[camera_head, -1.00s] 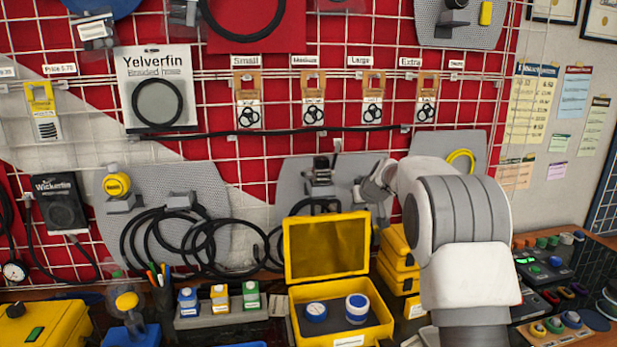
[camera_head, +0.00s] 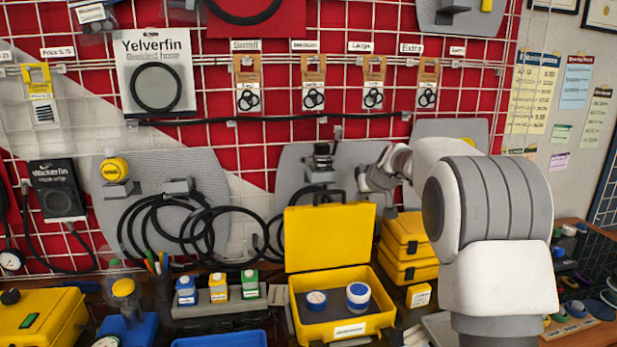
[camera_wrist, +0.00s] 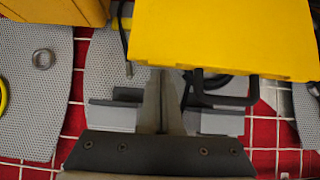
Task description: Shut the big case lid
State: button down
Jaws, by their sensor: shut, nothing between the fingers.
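The big yellow case (camera_head: 345,329) stands open on the bench, its lid (camera_head: 328,240) raised roughly upright at the back. A dark handle shows on the lid's top edge. Two round blue-and-white items lie inside the case. My gripper (camera_head: 366,182) is above and behind the lid's right top corner. In the wrist view the lid (camera_wrist: 230,40) fills the upper right, with its black handle (camera_wrist: 228,101) hanging beside my fingers. My gripper (camera_wrist: 163,75) is shut and empty, its tips near the lid's edge; I cannot tell whether they touch it.
Stacked yellow cases (camera_head: 408,245) stand right of the big case. Small blue, yellow and green bottles (camera_head: 220,287) stand in a grey holder to its left. Behind are a wire grid wall with grey panels and a coiled black hose (camera_head: 165,225).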

aim_at(359, 215)
jog(key=shift+s+d+f+g+b, duration=0.15)
jog(key=shift+s+f+b, duration=0.3)
jog(key=shift+s+f, duration=0.25)
jog(key=shift+s+d+f+g+b, duration=0.15)
jog(key=shift+s+f+b, duration=0.35)
jog(key=shift+f, duration=0.45)
jog(key=shift+s+d+b, duration=1.05)
jog(key=shift+s+b, duration=3.55)
jog(key=shift+s, duration=1)
notch_tip(359, 215, up, 7)
jog(key=p, duration=0.4)
jog(key=shift+p, duration=0.3)
